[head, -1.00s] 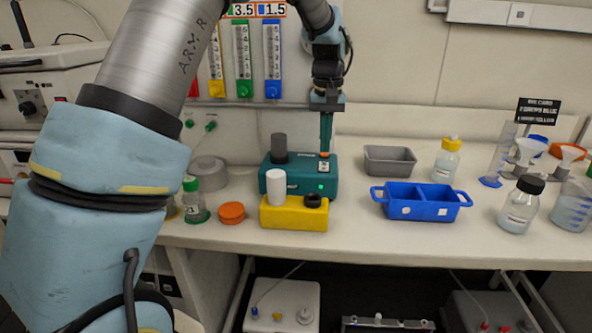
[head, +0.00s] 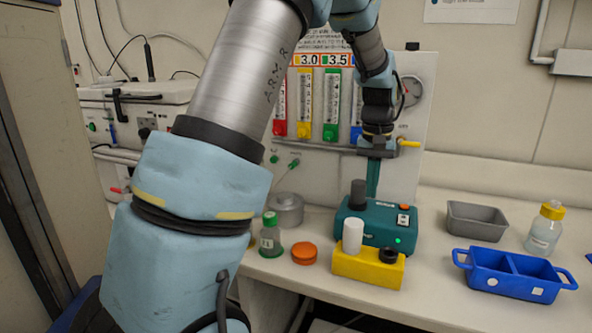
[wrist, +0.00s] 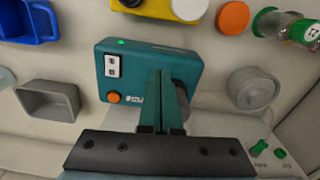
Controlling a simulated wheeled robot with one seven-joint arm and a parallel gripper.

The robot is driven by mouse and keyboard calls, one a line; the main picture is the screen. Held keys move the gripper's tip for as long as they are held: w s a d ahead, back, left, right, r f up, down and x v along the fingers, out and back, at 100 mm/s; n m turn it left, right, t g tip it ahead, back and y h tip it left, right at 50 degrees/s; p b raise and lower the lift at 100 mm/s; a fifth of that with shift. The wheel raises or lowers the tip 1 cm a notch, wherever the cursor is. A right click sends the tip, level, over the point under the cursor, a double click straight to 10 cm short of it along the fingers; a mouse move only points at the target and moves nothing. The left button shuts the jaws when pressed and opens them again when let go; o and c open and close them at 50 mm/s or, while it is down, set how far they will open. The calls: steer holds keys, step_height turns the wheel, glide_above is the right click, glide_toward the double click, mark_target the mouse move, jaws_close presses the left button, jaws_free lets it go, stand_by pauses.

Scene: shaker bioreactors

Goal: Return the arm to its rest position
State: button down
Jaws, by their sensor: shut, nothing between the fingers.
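My gripper (head: 373,178) hangs pointing down at the end of my arm, behind and above the teal device. Its teal fingers are together and empty; they also show in the wrist view (wrist: 162,85). The teal device (head: 378,222) has a lit green light, a switch panel and an orange knob. In the wrist view the teal device (wrist: 140,62) lies beyond the fingers, which overlap its edge in the picture. Whether the fingertips touch it cannot be told.
A yellow block (head: 368,268) holding a white cylinder stands before the device. An orange lid (head: 305,254) and green-capped bottle (head: 270,236) are left. A blue tray (head: 513,285), grey bin (head: 476,221) and yellow-capped bottle (head: 544,230) are right. Coloured flow tubes (head: 304,104) line the panel behind.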

steer(key=s+a+f+n, duration=0.1)
steer(key=s+a, duration=0.3)
steer(key=a, duration=0.5)
steer(key=s+a+f+n+t, duration=0.1)
steer(key=s+a, duration=0.3)
steer(key=a, duration=0.5)
steer(key=s+a+f+n, duration=0.1)
steer(key=s+a, duration=0.3)
steer(key=a, duration=0.6)
steer(key=shift+s+f, duration=0.2)
steer(key=shift+f, duration=0.45)
